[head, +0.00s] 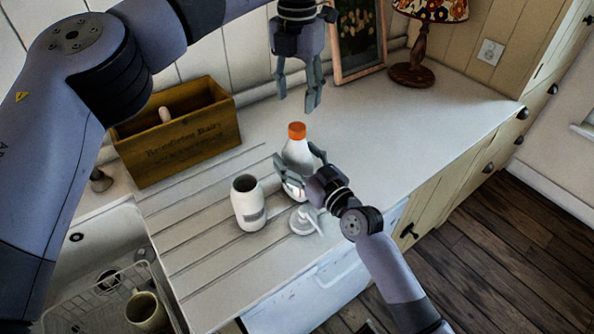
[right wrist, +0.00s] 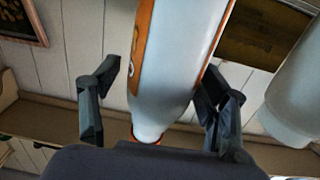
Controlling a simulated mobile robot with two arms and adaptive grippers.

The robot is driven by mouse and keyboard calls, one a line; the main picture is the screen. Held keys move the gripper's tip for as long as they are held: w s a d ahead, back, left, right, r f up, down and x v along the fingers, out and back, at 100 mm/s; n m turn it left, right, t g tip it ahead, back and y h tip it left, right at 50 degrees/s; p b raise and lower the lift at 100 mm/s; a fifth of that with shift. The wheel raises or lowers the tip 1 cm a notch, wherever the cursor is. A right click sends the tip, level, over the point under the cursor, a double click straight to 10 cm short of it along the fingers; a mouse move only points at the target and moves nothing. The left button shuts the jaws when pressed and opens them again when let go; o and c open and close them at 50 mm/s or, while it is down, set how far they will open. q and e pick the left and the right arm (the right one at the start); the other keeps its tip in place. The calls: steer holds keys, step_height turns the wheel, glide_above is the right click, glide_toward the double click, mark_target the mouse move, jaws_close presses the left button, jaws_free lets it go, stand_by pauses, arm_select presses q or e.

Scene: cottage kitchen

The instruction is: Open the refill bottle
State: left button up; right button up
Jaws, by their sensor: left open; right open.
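The refill bottle (head: 297,154), white with an orange cap (head: 296,130), stands upright on the white worktop. My right gripper (head: 296,160) is low on the bottle, its fingers open on either side. In the right wrist view the bottle (right wrist: 175,60) lies between the two spread fingers of that gripper (right wrist: 160,78); contact cannot be told. My left gripper (head: 299,99) hangs above and behind the cap, fingers pointing down, open and empty. A pale open-topped jar (head: 248,206) stands left of the bottle, with a white pump top (head: 304,221) lying beside it.
A wooden crate (head: 180,143) stands at the back left. A picture frame (head: 359,37) and a lamp (head: 412,73) stand at the back right. A sink with a wire rack (head: 92,304) and a mug (head: 146,311) is front left. The worktop right of the bottle is clear.

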jaws_close()
stand_by(0.9)
